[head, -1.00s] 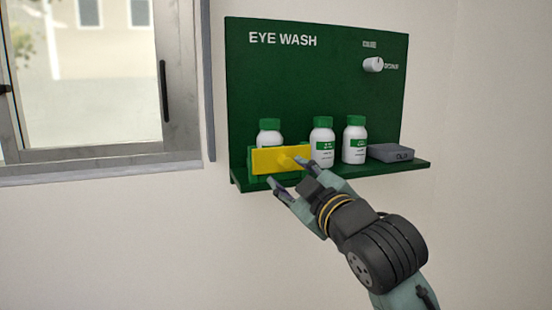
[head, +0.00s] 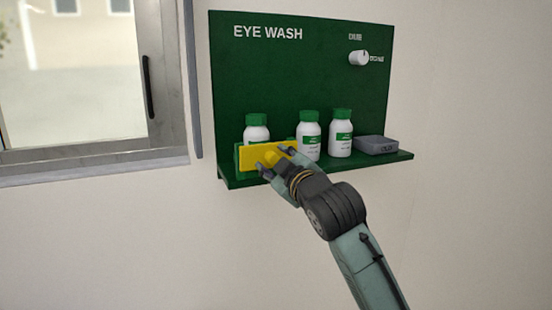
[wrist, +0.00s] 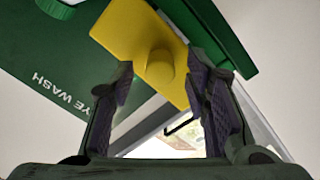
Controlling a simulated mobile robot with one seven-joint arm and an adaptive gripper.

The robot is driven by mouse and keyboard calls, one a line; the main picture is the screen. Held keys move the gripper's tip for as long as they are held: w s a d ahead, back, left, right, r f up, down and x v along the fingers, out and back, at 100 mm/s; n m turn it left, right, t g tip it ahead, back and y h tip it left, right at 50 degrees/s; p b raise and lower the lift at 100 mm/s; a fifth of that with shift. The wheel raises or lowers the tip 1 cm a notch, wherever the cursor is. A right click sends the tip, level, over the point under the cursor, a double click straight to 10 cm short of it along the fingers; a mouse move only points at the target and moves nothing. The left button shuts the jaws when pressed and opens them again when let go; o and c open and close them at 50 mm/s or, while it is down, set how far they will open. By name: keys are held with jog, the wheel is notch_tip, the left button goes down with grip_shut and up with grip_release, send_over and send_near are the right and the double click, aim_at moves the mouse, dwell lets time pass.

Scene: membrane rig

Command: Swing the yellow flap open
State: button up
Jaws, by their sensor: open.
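The yellow flap (head: 254,157) stands upright across the front of a small green holder (head: 239,165) at the left end of the shelf. A round yellow knob (wrist: 160,70) sticks out of the flap. My gripper (head: 275,159) is open at the flap, with one finger on each side of the knob. In the wrist view, the knob lies between and just beyond my fingertips (wrist: 163,72). I cannot tell whether the fingers touch it. A white bottle with a green cap (head: 257,126) stands behind the flap, its lower part hidden.
The green eye wash board (head: 300,75) carries a white dial (head: 359,58) at the upper right. Two more bottles (head: 309,137) and a grey box (head: 376,145) stand on the green shelf (head: 390,160). A window (head: 80,80) is to the left.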

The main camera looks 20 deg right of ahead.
jog(key=shift+c, duration=0.2)
grip_shut()
dwell(0.4)
dwell(0.3)
